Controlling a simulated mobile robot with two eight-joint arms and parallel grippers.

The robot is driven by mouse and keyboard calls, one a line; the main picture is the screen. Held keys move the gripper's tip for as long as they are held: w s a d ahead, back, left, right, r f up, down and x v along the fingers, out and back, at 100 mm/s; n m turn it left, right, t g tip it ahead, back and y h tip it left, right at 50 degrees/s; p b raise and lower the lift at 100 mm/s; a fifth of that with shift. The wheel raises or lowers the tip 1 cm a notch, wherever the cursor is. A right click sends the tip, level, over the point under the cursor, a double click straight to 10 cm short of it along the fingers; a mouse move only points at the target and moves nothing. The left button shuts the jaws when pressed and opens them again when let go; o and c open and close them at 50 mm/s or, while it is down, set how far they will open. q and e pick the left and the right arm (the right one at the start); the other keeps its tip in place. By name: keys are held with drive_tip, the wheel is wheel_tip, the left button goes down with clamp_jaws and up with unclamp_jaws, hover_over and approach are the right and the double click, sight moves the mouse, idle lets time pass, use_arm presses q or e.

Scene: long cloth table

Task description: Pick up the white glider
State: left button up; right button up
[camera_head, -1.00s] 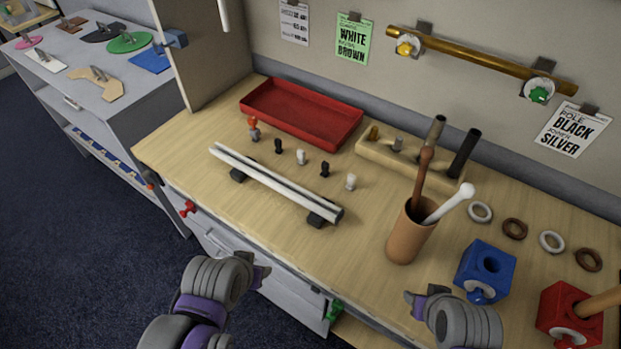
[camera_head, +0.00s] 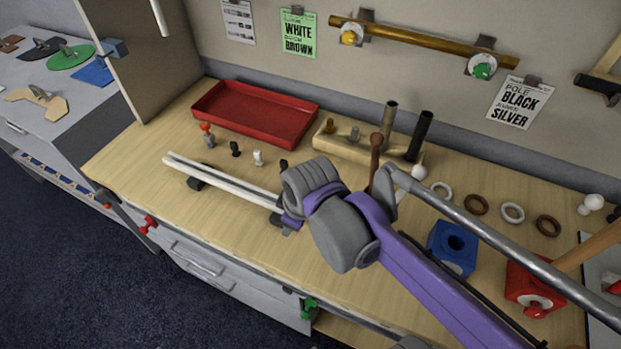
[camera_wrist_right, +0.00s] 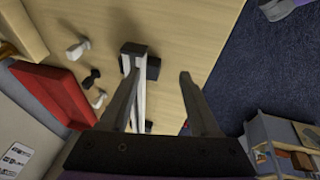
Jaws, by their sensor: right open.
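A small white glider (camera_head: 258,158) stands on the table behind the long white rail (camera_head: 221,180). It also shows in the right wrist view (camera_wrist_right: 97,98). A second small white piece (camera_wrist_right: 78,47) lies farther up in that view; my right arm hides it in the head view. My right gripper (camera_head: 290,224) is over the rail's near right end. In the wrist view its two fingers (camera_wrist_right: 158,76) are apart, with the rail end and its black support (camera_wrist_right: 152,66) between and beyond them. No glider is between the fingers.
A black piece (camera_head: 235,149) and a red-topped piece (camera_head: 207,134) stand left of the white glider. The red tray (camera_head: 258,112) and a wooden holder (camera_head: 350,143) lie behind. Blue (camera_head: 452,249) and red (camera_head: 528,288) blocks stand right. Bare tabletop lies before the rail.

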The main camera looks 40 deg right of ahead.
drive_tip(key=w+d+r+n+g+b, duration=0.1)
drive_tip(key=w+d+r+n+g, duration=0.1)
drive_tip(key=w+d+n, duration=0.5)
drive_tip(key=w+d+r+n+g+b, duration=0.2)
drive_tip(key=w+d+r+n, duration=0.1)
drive_tip(key=w+d+n, duration=0.45)
drive_tip(key=shift+n, duration=0.95)
drive_tip(key=f, duration=0.1)
drive_tip(key=s+f, duration=0.1)
drive_tip(key=f, duration=0.1)
drive_tip(key=s+f, duration=0.1)
drive_tip(key=f, duration=0.1)
drive_tip(key=shift+d, duration=0.1)
drive_tip(key=shift+s+a+f+b, duration=0.1)
drive_tip(key=shift+a+f+b, duration=0.05)
drive_tip(key=shift+f, duration=1.35)
drive_tip(key=shift+s+a+f+b, duration=0.1)
drive_tip(key=shift+f+b, duration=0.05)
drive_tip(key=shift+f, duration=1.35)
clamp_jaws()
